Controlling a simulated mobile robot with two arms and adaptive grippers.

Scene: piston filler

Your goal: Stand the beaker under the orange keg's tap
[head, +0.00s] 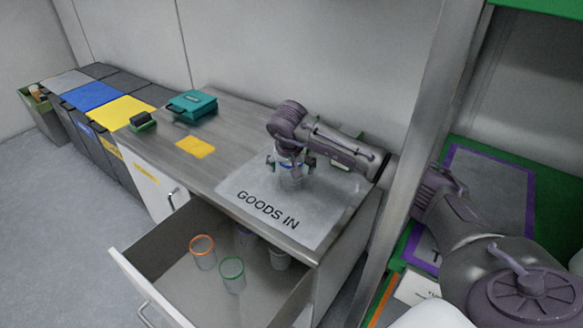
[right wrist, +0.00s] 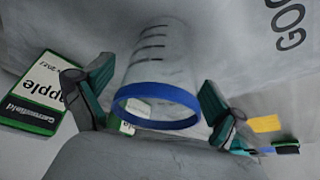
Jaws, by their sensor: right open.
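A clear beaker with a blue rim (head: 290,181) stands on the grey GOODS IN mat (head: 240,181) on the counter. In the right wrist view the beaker (right wrist: 160,65), with dark marks on its wall, lies between the two fingers of my right gripper (right wrist: 155,97). The fingers are open, with a gap at each side of the beaker. In the head view my right gripper (head: 289,162) is over the beaker and hides part of it. I see no orange keg or tap in these views. My left gripper is not in view.
An open drawer (head: 140,278) below holds several beakers, including an orange-rimmed one (head: 203,252) and a green-rimmed one (head: 232,274). A green-and-white labelled carton (right wrist: 38,95) is near the gripper. A teal case (head: 192,104) and yellow patch (head: 195,147) are farther left. A grey post (head: 415,130) stands at right.

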